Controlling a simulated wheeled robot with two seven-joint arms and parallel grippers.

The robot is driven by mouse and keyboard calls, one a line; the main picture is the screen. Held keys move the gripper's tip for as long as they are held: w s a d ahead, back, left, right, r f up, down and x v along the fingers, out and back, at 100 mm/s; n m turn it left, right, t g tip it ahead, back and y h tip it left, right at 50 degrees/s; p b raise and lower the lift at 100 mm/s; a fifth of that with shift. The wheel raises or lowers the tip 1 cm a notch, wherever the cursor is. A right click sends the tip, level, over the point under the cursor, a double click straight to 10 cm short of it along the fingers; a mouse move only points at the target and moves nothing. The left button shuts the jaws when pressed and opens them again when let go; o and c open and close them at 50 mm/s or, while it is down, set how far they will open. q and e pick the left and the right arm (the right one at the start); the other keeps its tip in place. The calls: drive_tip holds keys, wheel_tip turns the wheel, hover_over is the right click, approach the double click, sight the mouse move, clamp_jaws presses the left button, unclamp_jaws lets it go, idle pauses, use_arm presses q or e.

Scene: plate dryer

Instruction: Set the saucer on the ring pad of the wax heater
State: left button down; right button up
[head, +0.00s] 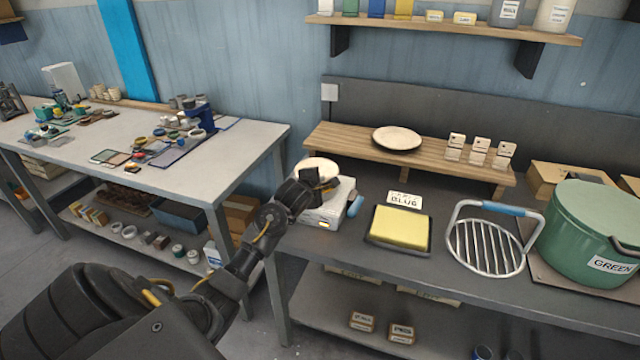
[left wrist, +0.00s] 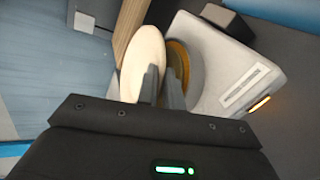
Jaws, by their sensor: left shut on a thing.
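The saucer (head: 317,167) is a cream disc at my left gripper (head: 325,185), which is shut on its rim. In the left wrist view the saucer (left wrist: 143,60) shows nearly edge-on, by the fingers (left wrist: 162,88). The wax heater (head: 323,211) is a white box on the bench, below the gripper, with an orange light in front. I cannot tell whether saucer and pad touch. My right gripper is out of view.
A wooden riser (head: 345,146) behind carries another cream plate (head: 397,138) and small labelled blocks. Right of the heater are a blue-handled tool (head: 355,205), a yellow sponge in a tray (head: 399,227), a wire rack (head: 487,246) and a green pot (head: 595,232).

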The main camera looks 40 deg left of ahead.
use_arm(q)
drive_tip(key=shift+f, duration=0.25)
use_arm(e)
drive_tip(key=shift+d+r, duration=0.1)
use_arm(q)
drive_tip(key=shift+d+f, duration=0.1)
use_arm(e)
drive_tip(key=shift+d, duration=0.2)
use_arm(q)
drive_tip(key=c, duration=1.8)
unclamp_jaws()
drive_tip(key=shift+f, duration=0.1)
